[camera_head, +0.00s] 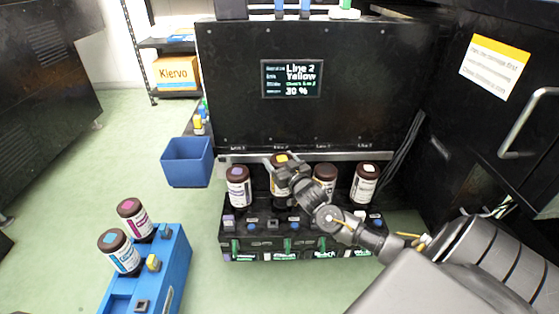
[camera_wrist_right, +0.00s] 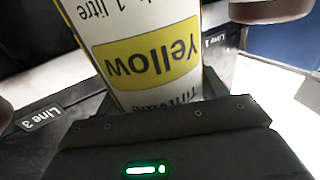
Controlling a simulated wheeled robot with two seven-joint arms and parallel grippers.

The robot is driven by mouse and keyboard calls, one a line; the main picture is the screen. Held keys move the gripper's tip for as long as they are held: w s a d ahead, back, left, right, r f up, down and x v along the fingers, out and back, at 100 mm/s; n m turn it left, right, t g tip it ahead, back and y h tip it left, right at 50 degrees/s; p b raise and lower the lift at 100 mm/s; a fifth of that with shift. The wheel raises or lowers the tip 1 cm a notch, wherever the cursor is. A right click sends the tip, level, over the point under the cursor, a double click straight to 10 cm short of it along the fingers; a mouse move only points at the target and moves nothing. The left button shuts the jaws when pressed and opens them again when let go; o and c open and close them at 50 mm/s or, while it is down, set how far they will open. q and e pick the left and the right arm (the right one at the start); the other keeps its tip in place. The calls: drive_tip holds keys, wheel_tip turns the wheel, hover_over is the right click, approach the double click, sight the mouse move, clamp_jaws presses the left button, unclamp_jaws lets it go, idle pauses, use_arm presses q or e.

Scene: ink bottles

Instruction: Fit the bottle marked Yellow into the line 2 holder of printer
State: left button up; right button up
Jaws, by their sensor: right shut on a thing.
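The Yellow bottle (camera_head: 280,158) has a dark cap with a yellow mark. It stands at the second place of the printer's holder row (camera_head: 300,243), its cap a little higher than its neighbours'. My right gripper (camera_head: 283,170) is shut on it and hides much of it. In the right wrist view the bottle's yellow label (camera_wrist_right: 145,55) reads "Yellow" upside down. Its bottom and the line 2 holder's opening are hidden, so I cannot tell how far in it sits. My left gripper is not in view.
Dark-capped bottles stand on both sides: one left (camera_head: 238,187), two right (camera_head: 325,183) (camera_head: 366,184). The printer screen (camera_head: 291,78) reads Line 2, Yellow, 30 %. A blue stand (camera_head: 175,270) with cyan and magenta bottles is front left. A blue bin (camera_head: 187,162) hangs left.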

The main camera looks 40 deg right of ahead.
drive_tip(key=shift+r, duration=0.15)
drive_tip(key=shift+f, duration=0.2)
drive_tip(key=shift+f+b, duration=0.35)
drive_tip(key=shift+f, duration=0.75)
drive_tip(key=shift+f+b, duration=0.3)
drive_tip(key=shift+f, duration=0.5)
idle(0.3)
